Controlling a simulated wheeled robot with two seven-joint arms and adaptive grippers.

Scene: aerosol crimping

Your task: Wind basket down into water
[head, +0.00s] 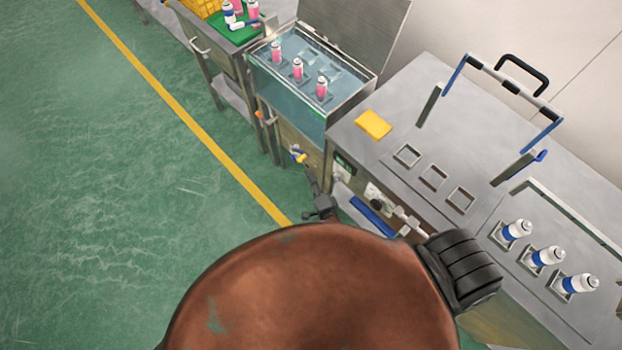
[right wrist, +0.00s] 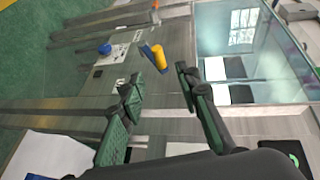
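The water tank (head: 322,118) stands at top centre with clear sides and bluish water. Inside it, the basket's square holders carry three upright pink cans with white tops (head: 298,69); how deep they sit is unclear. A crank with a yellow handle (head: 298,155) is on the tank's front. The yellow handle also shows in the right wrist view (right wrist: 159,57), beyond my fingertips. My right gripper (right wrist: 158,86) is open and empty, its fingers apart and pointing at the crank; it shows in the head view (head: 314,186) just below the handle. My left gripper is not in view.
Right of the tank is a steel bench (head: 405,115) with a yellow block (head: 373,124), square recesses and a blue-and-grey frame. Several white-and-blue cans (head: 547,256) stand at right. A table with a green tray (head: 240,32) is left of the tank. The green floor (head: 110,200) is clear.

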